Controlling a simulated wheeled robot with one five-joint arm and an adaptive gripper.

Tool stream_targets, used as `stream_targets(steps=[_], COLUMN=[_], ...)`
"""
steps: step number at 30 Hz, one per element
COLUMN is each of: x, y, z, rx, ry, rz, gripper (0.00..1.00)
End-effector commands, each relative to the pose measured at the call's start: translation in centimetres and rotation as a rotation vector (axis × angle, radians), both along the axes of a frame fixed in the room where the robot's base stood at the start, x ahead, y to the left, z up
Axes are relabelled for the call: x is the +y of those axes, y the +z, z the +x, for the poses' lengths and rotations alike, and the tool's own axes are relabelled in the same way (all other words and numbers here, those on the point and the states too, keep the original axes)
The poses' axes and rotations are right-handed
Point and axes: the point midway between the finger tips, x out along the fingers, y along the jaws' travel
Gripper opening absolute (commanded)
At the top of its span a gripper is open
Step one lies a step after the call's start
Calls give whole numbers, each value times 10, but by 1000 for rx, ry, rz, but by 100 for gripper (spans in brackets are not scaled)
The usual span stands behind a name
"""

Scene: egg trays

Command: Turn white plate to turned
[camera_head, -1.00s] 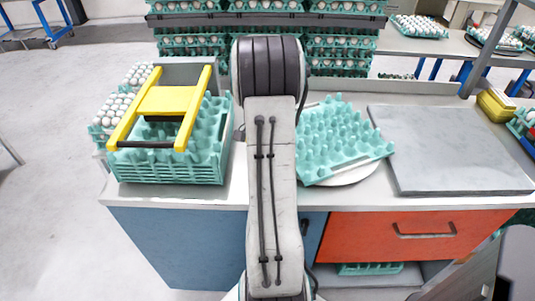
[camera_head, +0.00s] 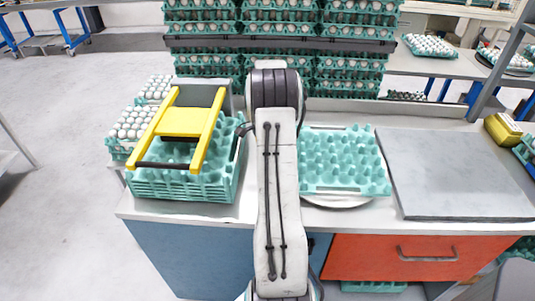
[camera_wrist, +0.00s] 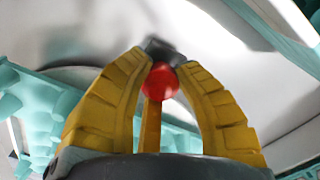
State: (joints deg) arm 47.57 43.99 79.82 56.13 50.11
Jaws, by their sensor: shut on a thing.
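The white plate (camera_head: 340,203) lies on the bench right of my arm, with only its front rim showing under a teal egg tray (camera_head: 346,190). The tray on it sits nearly square to the bench edge. In the wrist view my gripper (camera_wrist: 161,62) has its two yellow fingers closed around a red ball-shaped knob (camera_wrist: 160,81), with a yellow stem below it. Whether this knob joins the plate cannot be seen. My arm hides the gripper in the head view. A blurred pale surface and teal tray parts (camera_wrist: 45,110) lie around the fingers.
A grey slab (camera_head: 455,172) lies right of the tray. Left of my arm stand stacked teal trays (camera_head: 180,190) with a yellow frame (camera_head: 185,122) on top. Egg trays (camera_head: 135,122) stand behind these at left. Tall egg stacks (camera_head: 350,25) rise behind the bench.

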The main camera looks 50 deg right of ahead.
Motion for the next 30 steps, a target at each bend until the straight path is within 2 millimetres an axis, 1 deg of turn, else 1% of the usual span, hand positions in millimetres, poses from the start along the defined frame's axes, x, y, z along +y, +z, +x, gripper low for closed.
stream_targets(steps=[20, 21, 30], x=[-6, -6, -6], y=[-1, -1, 0], z=[4, 5, 4], rx=[-2, -3, -1], ry=[-32, -32, -32], rz=[-2, -2, -1], gripper=[0, 30, 57])
